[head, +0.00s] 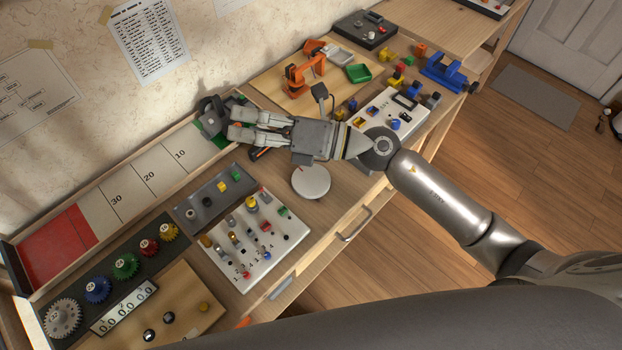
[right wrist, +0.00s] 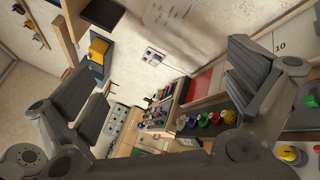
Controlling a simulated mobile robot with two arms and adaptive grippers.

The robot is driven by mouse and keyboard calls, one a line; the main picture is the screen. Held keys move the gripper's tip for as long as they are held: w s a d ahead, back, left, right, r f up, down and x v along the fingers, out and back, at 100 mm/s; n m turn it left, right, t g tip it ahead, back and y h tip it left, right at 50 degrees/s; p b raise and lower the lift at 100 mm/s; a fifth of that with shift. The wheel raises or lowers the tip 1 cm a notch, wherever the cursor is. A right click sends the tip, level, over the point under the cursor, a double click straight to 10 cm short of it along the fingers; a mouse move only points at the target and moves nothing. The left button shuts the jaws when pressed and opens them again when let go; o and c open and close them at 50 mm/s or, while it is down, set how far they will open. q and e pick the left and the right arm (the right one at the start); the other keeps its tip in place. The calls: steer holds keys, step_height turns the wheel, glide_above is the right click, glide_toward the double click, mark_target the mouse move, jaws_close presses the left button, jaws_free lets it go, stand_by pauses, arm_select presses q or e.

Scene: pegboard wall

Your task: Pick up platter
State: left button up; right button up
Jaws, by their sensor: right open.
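A round pale grey disc (head: 311,181), which looks like the platter, lies flat on the bench near its front edge in the head view. My right gripper (head: 231,123) is above the bench, up and to the left of the disc, with its fingers pointing left. It is apart from the disc and holds nothing that I can see. In the right wrist view my right gripper (right wrist: 168,72) has its two fingers wide apart with empty space between them. I cannot make out the disc in that view. My left gripper is not in view.
A pegged white board (head: 257,256) and a grey panel (head: 195,208) lie left of the disc. A numbered lane (head: 130,190) runs along the wall. A switch board (head: 408,100), an orange robot arm model (head: 302,76) and blue vise (head: 443,72) are at the right.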

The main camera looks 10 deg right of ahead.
step_height(320, 180, down, 6)
steer(key=s+n+g+h, duration=0.1)
steer(key=n+g+h, duration=0.2)
steer(key=n+g, duration=0.15)
steer(key=n+h, duration=0.5)
steer(key=h, duration=0.5)
glide_toward(312, 179)
steer(key=shift+w+a+f+g+p, duration=0.15)
steer(key=shift+a+f+g+p, duration=0.15)
steer(key=shift+f, duration=0.2)
steer(key=shift+w+a+f+g+p, duration=0.1)
steer(key=shift+w+a+f+p, duration=0.1)
steer(key=shift+a+f, duration=0.25)
steer(key=shift+p+x, duration=0.35)
steer(key=shift+x, duration=0.45)
steer(key=shift+d+p+x, duration=0.15)
steer(key=shift+p+x, duration=0.1)
steer(key=shift+x, duration=0.8)
steer(key=shift+d+p+x, duration=0.15)
steer(key=shift+p+x, duration=0.05)
steer(key=shift+x, duration=0.85)
steer(key=shift+w, duration=0.15)
steer(key=c, duration=0.9)
